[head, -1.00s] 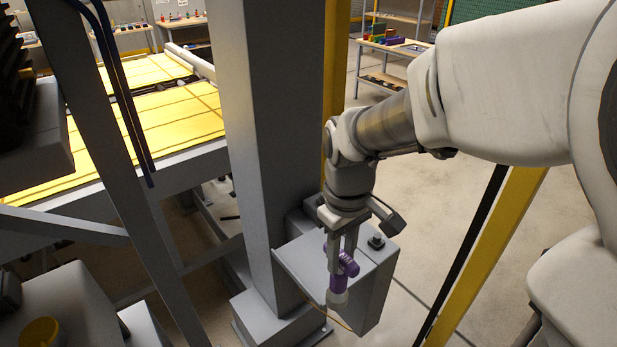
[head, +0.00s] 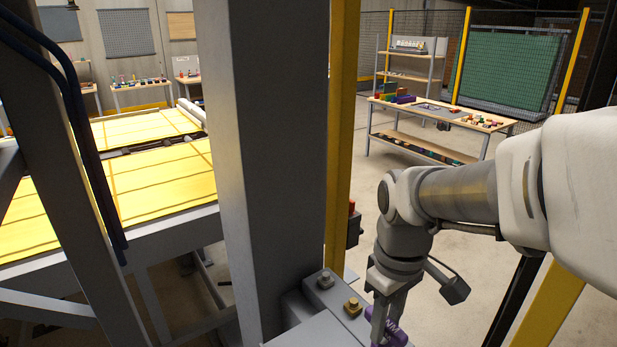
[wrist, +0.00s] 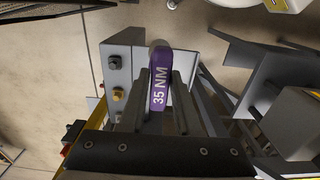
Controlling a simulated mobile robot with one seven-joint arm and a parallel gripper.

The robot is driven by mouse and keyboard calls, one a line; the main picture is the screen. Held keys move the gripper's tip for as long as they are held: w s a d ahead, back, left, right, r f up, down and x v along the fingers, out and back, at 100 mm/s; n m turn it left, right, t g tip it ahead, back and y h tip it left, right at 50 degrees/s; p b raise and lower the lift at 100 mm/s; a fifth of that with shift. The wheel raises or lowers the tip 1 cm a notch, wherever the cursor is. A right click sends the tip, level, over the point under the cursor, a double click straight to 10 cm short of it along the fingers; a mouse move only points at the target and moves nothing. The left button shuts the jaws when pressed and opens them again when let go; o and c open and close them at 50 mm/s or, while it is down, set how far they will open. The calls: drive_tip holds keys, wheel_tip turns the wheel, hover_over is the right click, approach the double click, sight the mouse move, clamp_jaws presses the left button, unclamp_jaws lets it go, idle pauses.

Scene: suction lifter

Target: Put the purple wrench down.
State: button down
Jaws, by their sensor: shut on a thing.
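The purple wrench (wrist: 160,90) is between the two fingers of my gripper (wrist: 165,110) in the wrist view, with "35 NM" printed on it. My gripper is shut on it. In the head view my gripper (head: 384,325) is at the bottom edge, and only part of the wrench (head: 392,338) shows there. The wrench is in front of or above the grey box (wrist: 118,52) at the foot of the column. I cannot tell whether it touches the box.
A grey column (head: 262,150) and a yellow post (head: 342,130) stand left of my arm. Bolts (head: 352,307) stick up from the grey box. A wooden workbench (head: 490,122) with tools and coloured items stands at the back right, with open floor before it.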

drive_tip(key=w+a+f, duration=0.5)
drive_tip(key=a+f, duration=0.4)
drive_tip(key=f, duration=0.1)
drive_tip(key=shift+p, duration=0.45)
drive_tip(key=shift+f, duration=0.1)
drive_tip(key=shift+f, duration=0.15)
drive_tip(key=c, duration=0.6)
unclamp_jaws()
